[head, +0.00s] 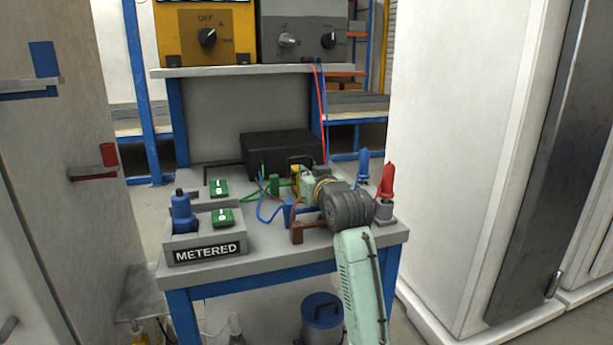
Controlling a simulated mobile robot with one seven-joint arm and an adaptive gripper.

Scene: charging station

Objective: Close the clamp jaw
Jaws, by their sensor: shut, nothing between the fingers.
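A red clamp (387,180) stands upright in a grey holder at the right end of the bench. A blue clamp (364,163) stands a little behind and left of it. I cannot tell which clamp jaw is meant, or whether either jaw is open. My arm reaches in from the lower right, and its grey joint stands just left of the clamps. My gripper (298,170) is beyond the wrist, over the middle of the bench, left of both clamps. It is shut and empty. Its fingertips are small and mostly hidden by my wrist and the cables.
A grey block marked METERED (207,250) with a blue plug (184,212) is at the left. Green switches (222,218) are beside it. Loose green and blue cables lie mid-bench. A black box (275,150) stands behind, and meters are on the shelf above. A white cabinet (465,160) borders the right.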

